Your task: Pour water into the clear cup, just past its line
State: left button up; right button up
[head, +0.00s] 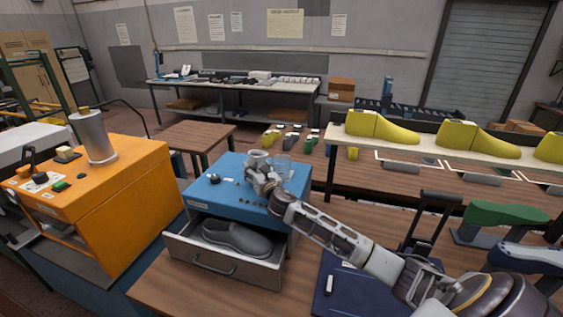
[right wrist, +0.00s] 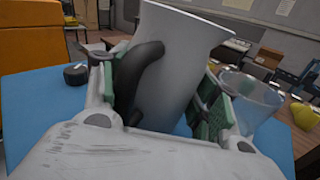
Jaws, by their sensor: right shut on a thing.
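My right gripper (head: 263,181) is over the blue cabinet top and shut on a white pitcher (head: 257,158). In the right wrist view the pitcher (right wrist: 172,70) stands between the green-padded fingers (right wrist: 160,95), with its dark handle (right wrist: 142,78) toward the palm. It looks roughly upright, leaning a little right in that view. The clear cup (head: 283,166) is just right of the pitcher; it also shows in the right wrist view (right wrist: 252,97), partly hidden by a finger. I cannot make out its line or any water. My left gripper is not in view.
The blue cabinet (head: 205,196) has an open drawer (head: 208,262) with a grey shoe-shaped piece (head: 237,238) in it. A dark round knob-like thing (head: 214,178) sits on the cabinet top at left. An orange machine (head: 125,205) stands left; yellow lasts (head: 375,128) line a shelf at right.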

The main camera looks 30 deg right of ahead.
aim_at(264, 156)
jog(key=shift+d+f+m, duration=0.15)
jog(key=shift+f+m, duration=0.15)
jog(key=shift+d+r+m+b, duration=0.3)
jog(key=shift+d+m+b, duration=0.1)
jog(key=shift+m, duration=1.4)
jog(key=r+p, duration=0.1)
jog(key=r, duration=0.1)
jog(key=d+r+p, duration=0.1)
jog(key=r, duration=0.1)
jog(key=shift+r+p, duration=0.1)
jog(key=shift+p, duration=0.25)
jog(key=shift+d+m, duration=0.15)
jog(key=shift+m, duration=0.15)
jog(key=shift+d+r+m+g+y, duration=0.3)
jog(key=shift+m+y, duration=0.1)
jog(key=shift+m, duration=0.2)
jog(key=shift+f+m+b, duration=0.25)
jog(key=shift+m+b, duration=0.35)
jog(key=shift+b, duration=0.15)
jog(key=shift+a+r+m, duration=0.1)
jog(key=shift+r+m, duration=0.5)
jog(key=shift+m, duration=0.1)
jog(key=shift+f+m+y+b, duration=0.15)
jog(key=shift+m+y+b, duration=0.15)
jog(key=shift+m+b, duration=0.2)
jog(key=shift+w+f+m+b, duration=0.1)
jog(key=shift+f+m+b, duration=0.15)
jog(key=shift+m+b, duration=0.35)
